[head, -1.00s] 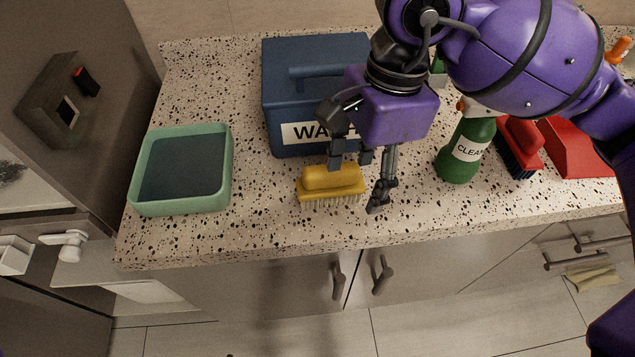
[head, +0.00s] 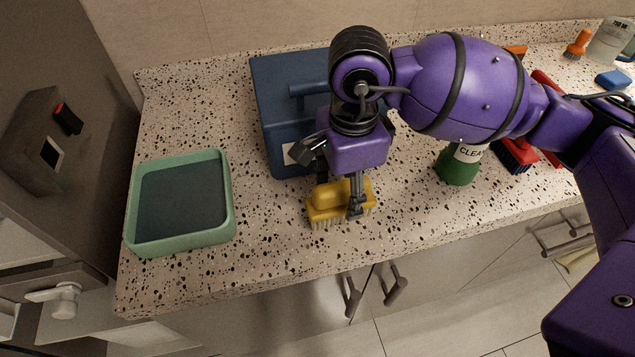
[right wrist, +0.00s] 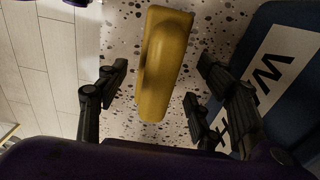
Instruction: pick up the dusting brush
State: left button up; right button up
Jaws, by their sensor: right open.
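A yellow block-shaped brush (head: 325,200) with pale bristles lies on the speckled counter in front of the blue bin. My right gripper (head: 342,192) is open over it, pointing down. In the right wrist view the yellow brush (right wrist: 165,65) lies between the spread fingers (right wrist: 156,90), with gaps on both sides. A red brush (head: 516,154) with dark bristles lies farther right, beside the green bottle, partly hidden by my right arm. My left gripper is not in view.
The blue bin (head: 270,95) stands close behind the yellow brush, its label mostly covered. A green tray (head: 226,205) stands at left. A green spray bottle (head: 455,170) stands to the right. The counter's front edge is close to the yellow brush.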

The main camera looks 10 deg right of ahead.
aim_at(342, 205)
notch_tip(342, 205, down, 5)
jog(key=shift+s+a+r, duration=0.1)
jog(key=shift+s+a, duration=0.05)
jog(key=c, duration=1.4)
